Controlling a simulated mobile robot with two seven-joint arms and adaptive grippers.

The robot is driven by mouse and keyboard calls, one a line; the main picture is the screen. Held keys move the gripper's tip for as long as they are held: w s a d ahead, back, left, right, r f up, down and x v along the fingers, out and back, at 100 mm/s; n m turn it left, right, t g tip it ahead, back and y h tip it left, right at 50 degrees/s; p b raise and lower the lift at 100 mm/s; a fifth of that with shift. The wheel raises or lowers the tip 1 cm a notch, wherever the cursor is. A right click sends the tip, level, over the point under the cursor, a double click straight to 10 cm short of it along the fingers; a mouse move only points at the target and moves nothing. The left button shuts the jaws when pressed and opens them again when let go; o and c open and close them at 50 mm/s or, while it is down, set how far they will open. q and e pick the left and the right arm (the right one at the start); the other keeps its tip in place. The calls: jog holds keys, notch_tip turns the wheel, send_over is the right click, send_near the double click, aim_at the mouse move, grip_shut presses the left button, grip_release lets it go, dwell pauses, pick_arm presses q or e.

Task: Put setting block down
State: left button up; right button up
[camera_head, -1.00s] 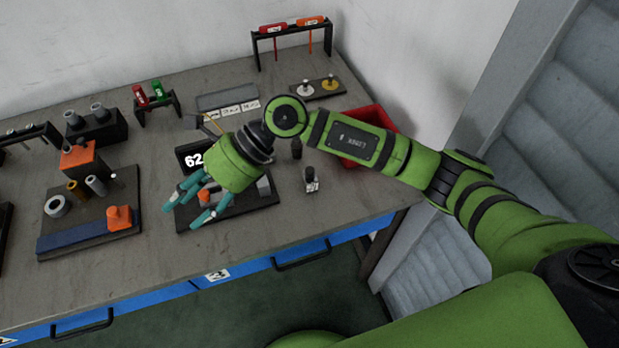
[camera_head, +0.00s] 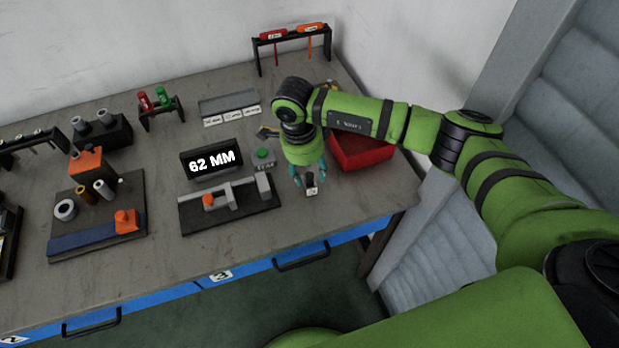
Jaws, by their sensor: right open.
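The setting block (camera_head: 311,190) is a small grey block with a light label on its front face. It stands on the bench to the right of the measuring fixture. My right gripper (camera_head: 308,181) is directly over it, pointing down, with teal fingers around its upper part. The fingers are open, and whether they touch the block cannot be told. The measuring fixture (camera_head: 262,204) is a black base with a grey rail and an orange knob. A display (camera_head: 212,163) behind it reads "62 MM". My left gripper is not in view.
A red bin (camera_head: 362,152) stands behind and right of the gripper. A small box with a green button (camera_head: 264,156) is left of the gripper. A board with cylinders and an orange block (camera_head: 126,222) lies farther left. Bare bench (camera_head: 345,203) lies right of the block.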

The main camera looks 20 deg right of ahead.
jog(key=shift+f, duration=0.45)
grip_shut()
jog(key=shift+r, duration=0.1)
